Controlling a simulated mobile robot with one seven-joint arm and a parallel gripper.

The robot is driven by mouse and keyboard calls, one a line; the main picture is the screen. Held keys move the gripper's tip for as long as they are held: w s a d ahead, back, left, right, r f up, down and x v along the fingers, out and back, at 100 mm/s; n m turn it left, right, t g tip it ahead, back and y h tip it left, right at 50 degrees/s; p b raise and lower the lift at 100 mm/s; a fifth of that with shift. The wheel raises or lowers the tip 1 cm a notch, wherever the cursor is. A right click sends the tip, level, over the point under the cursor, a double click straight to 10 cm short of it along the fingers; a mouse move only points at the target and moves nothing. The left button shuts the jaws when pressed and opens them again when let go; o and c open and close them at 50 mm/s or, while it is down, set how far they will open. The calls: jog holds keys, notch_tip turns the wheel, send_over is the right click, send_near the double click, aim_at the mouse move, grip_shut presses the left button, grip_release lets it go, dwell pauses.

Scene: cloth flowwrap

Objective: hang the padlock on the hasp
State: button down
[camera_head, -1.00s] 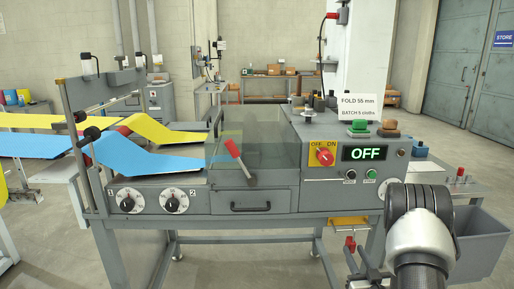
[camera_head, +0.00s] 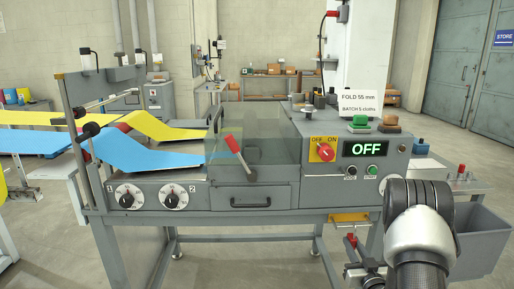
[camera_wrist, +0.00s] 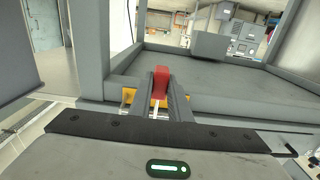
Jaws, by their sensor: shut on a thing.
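The red padlock (camera_wrist: 161,76) is between the two grey fingers of my gripper (camera_wrist: 160,95) in the wrist view. The fingers are shut on it. In the head view the padlock (camera_head: 351,240) is a small red shape at the tip of my gripper (camera_head: 352,246), below the machine's front right. A yellow piece (camera_head: 348,217) is under the machine's edge, just above the padlock. A yellow piece (camera_wrist: 131,95) also shows on both sides of the fingers in the wrist view. I cannot make out the hasp or the padlock's shackle clearly.
A grey bin (camera_head: 483,240) is at the right. Floor lies open below the machine.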

jog(key=shift+r+p, duration=0.4)
jog(key=shift+r, duration=0.55)
jog(key=shift+s, duration=0.15)
dwell(0.3)
jog(key=s+b, duration=0.1)
jog(key=s, duration=0.5)
jog(key=shift+s+d, duration=0.15)
jog(key=shift+s, duration=0.2)
dwell(0.8)
dwell(0.5)
